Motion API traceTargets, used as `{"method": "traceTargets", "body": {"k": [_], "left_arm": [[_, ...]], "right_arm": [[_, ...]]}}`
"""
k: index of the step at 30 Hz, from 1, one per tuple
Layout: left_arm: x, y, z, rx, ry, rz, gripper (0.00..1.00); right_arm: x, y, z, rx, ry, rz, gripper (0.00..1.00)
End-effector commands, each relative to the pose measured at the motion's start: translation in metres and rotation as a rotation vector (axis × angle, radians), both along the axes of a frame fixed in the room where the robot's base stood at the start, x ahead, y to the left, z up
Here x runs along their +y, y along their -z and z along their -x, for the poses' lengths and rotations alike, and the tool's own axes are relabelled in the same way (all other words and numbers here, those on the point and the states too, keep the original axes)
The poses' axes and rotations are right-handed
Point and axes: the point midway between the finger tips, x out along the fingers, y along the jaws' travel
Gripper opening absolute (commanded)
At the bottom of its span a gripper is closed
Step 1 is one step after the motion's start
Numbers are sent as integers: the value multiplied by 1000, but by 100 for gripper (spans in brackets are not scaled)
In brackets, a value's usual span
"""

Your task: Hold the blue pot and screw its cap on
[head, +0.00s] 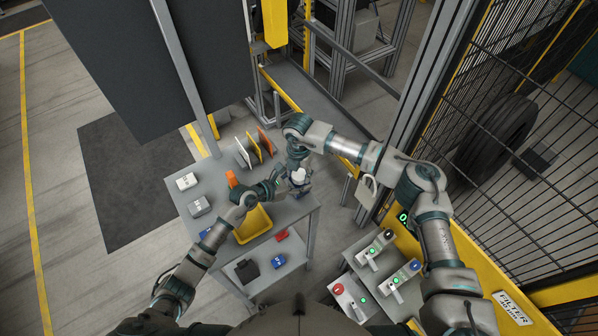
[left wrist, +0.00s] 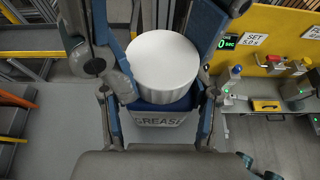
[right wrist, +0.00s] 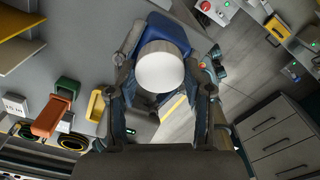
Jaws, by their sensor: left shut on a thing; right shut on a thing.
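The blue pot (left wrist: 162,107) carries a label reading GREASE, partly covered, and the white cap (left wrist: 163,68) sits over its top. How far the cap is threaded on cannot be told. My left gripper (head: 283,182) is shut on the pot, its fingers on either side of it. My right gripper (head: 298,168) comes from above and is shut on the cap. In the right wrist view the cap (right wrist: 160,68) lies between the right fingers, with the blue pot (right wrist: 170,30) beyond it. In the head view the cap (head: 299,176) is small and the arms hide most of the pot.
The grey table (head: 222,272) below holds a yellow tray (head: 245,236), upright coloured panels (head: 254,150), and several small boxes. A side stand with switch boxes (head: 350,298) is at the lower right. A yellow-framed mesh fence (head: 530,130) stands at the right.

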Motion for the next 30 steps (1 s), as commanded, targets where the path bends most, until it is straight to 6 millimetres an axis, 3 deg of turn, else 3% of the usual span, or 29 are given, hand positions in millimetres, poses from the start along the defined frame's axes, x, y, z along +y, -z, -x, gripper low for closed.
{"method": "traceTargets", "body": {"k": [5, 6, 8, 9, 20, 30], "left_arm": [[0, 1, 1, 2, 1, -2, 0], [0, 1, 1, 2, 1, -2, 0], [0, 1, 1, 2, 1, -2, 0], [0, 1, 1, 2, 1, -2, 0], [0, 1, 1, 2, 2, -2, 0], [0, 1, 1, 3, 1, -2, 0]], "right_arm": [[2, -1, 1, 1, -6, -5, 29], [2, -1, 1, 1, -7, -5, 58], [2, -1, 1, 1, -7, -4, 73], [2, -1, 1, 1, -7, -4, 75], [1, -4, 0, 0, -6, -2, 75], [1, -43, 0, -1, -7, -2, 75]]}}
